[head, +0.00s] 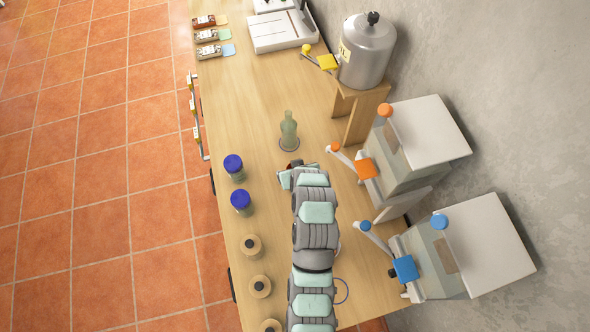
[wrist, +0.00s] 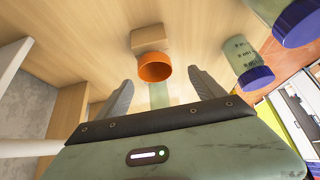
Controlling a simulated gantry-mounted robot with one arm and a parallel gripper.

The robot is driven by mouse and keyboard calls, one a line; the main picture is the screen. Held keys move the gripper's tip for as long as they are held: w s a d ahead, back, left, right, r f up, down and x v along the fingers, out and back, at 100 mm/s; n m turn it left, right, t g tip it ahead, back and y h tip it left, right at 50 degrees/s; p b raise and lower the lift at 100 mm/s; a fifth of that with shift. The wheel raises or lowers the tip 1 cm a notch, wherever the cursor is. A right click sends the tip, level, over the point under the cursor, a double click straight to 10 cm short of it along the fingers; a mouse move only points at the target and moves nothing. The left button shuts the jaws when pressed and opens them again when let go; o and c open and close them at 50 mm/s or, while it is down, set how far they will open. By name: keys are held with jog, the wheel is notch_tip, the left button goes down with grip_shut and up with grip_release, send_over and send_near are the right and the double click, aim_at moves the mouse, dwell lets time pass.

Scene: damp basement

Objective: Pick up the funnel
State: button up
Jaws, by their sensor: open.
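In the wrist view an orange round piece with an open, hollow mouth (wrist: 155,67), which looks like the funnel, sits against a pale wooden block (wrist: 150,38). My gripper (wrist: 160,77) is open, its two grey fingers apart and empty. The orange piece shows between and beyond the fingertips, apart from both. In the head view I cannot see it; my arm covers part of the bench. There my gripper (head: 291,174) is over the bench, just below a green bottle (head: 288,130) standing on a dark ring. Its fingers are not clear in that view.
Two blue-lidded jars (head: 233,166) (head: 241,200) and several wooden rolls (head: 251,246) line the bench's left edge. Two white-topped machines (head: 425,135) (head: 476,240) and a grey tank (head: 367,52) on a wooden stand (head: 358,112) are at right.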

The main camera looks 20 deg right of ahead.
jog(key=shift+s+d+p+x, duration=0.15)
jog(key=shift+p+x, duration=0.35)
jog(key=shift+x, duration=0.75)
jog(key=shift+s+d+p+x, duration=0.15)
jog(key=shift+p+x, duration=0.35)
jog(key=shift+x, duration=0.8)
jog(key=shift+f, duration=0.1)
jog(key=c, duration=1.4)
jog(key=shift+c, duration=0.2)
notch_tip(320, 180, up, 20)
jog(key=b, duration=0.2)
jog(key=w+d+r+p, duration=0.2)
jog(key=w, duration=0.5)
jog(key=w+d+r+p, duration=0.2)
jog(key=w, duration=0.5)
jog(key=shift+w+r, duration=0.2)
jog(key=shift+w, duration=0.1)
jog(key=shift+d, duration=0.1)
